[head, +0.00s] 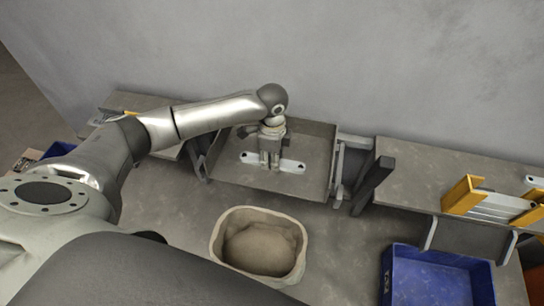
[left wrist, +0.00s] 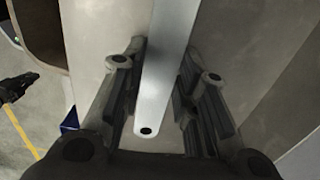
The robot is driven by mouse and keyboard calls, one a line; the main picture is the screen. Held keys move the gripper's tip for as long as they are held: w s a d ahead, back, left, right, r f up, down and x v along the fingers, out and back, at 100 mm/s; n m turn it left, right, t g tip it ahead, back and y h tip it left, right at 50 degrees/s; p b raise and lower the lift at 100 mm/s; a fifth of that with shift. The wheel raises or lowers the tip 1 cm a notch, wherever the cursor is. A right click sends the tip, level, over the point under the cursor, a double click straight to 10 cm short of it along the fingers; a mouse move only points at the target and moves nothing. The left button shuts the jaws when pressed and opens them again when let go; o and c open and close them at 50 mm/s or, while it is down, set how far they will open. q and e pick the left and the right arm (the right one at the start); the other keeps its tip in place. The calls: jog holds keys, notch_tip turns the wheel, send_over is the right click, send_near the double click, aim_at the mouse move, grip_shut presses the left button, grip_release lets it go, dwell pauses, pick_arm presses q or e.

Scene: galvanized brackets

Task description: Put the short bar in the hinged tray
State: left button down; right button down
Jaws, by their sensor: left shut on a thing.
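The short bar (head: 289,165) is a flat, pale metal strip with holes near its ends. My left gripper (head: 270,163) points down and is shut on the middle of the bar. The bar lies across the hinged tray's area in the head view; whether it touches the tray floor I cannot tell. The hinged tray (head: 237,180) is a grey, shallow metal tray at the bench. In the left wrist view the bar (left wrist: 165,75) runs between the two dark fingers. A dark shape at the left edge there may be my right gripper (left wrist: 18,87); its jaws are unclear.
A blue crate (head: 391,270) is at the lower right. Yellow-ended brackets (head: 464,193) lie on the right bench top (head: 425,180). A grey wall rises behind.

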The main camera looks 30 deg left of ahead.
pick_arm(q)
jog(key=c, duration=1.2)
grip_release()
jog(key=shift+c, duration=0.2)
jog(key=shift+o, duration=0.6)
pick_arm(e)
jog(key=shift+s+a+f, duration=0.1)
jog(key=shift+s, duration=0.5)
pick_arm(q)
notch_tip(320, 180, up, 12)
jog(key=b, duration=0.1)
pick_arm(e)
jog(key=shift+w+f, duration=0.15)
jog(key=shift+f, duration=0.35)
